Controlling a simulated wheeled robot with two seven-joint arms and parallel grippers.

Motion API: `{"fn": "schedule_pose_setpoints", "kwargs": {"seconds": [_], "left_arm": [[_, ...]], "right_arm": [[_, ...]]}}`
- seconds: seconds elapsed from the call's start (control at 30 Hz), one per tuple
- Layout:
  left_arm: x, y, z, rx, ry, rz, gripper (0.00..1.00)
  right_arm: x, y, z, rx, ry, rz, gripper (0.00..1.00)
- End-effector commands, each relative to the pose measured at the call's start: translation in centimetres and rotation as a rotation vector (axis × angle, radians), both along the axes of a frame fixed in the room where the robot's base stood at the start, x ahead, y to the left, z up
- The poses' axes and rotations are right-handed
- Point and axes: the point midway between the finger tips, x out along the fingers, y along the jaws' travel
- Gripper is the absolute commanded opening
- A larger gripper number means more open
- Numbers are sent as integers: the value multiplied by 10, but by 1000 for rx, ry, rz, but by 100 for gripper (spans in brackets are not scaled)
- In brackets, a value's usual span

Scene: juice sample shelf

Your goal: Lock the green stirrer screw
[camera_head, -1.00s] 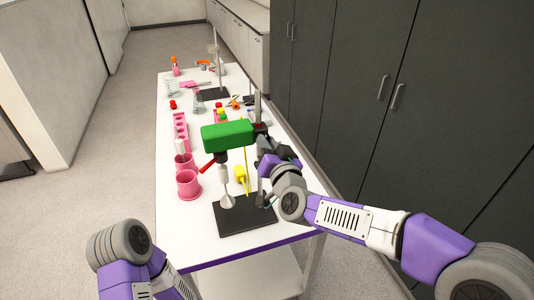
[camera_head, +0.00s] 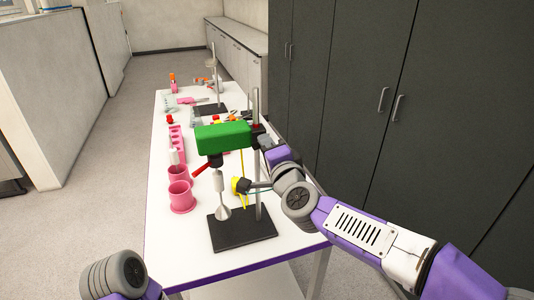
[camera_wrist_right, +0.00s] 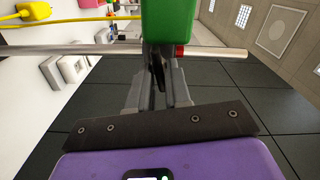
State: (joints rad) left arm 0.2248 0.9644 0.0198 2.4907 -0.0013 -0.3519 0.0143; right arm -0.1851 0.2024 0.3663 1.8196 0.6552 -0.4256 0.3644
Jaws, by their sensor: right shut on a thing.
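The green stirrer (camera_head: 223,136) is a green block mounted high on a metal rod (camera_head: 256,103), which rises from a black base plate (camera_head: 243,229). A white shaft (camera_head: 219,182) with a cone-shaped end hangs below it. My right gripper (camera_head: 262,139) is behind the stirrer, beside the rod and partly hidden. In the right wrist view the green stirrer (camera_wrist_right: 166,20) is just beyond my right fingertips (camera_wrist_right: 157,72). These are nearly together on a small dark part at the stirrer's back, which looks like its screw and is mostly hidden. A small red part (camera_wrist_right: 181,51) is next to it. My left gripper is out of view.
Two pink beakers (camera_head: 181,198) and a pink rack (camera_head: 176,140) stand to the left. Another stand and small items are farther back. Dark cabinets (camera_head: 420,70) line the right side.

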Motion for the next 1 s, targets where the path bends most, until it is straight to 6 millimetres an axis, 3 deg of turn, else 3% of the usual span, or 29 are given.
{"fn": "schedule_pose_setpoints", "kwargs": {"seconds": [0.4, 0.97, 1.0], "left_arm": [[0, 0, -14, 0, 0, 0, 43], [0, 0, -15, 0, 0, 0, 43], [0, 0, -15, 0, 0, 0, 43]], "right_arm": [[-1, 0, 2, 193, 56, 0, 0], [-1, 0, 4, 223, 63, 0, 0], [-1, 0, 4, 223, 63, 0, 20]]}}
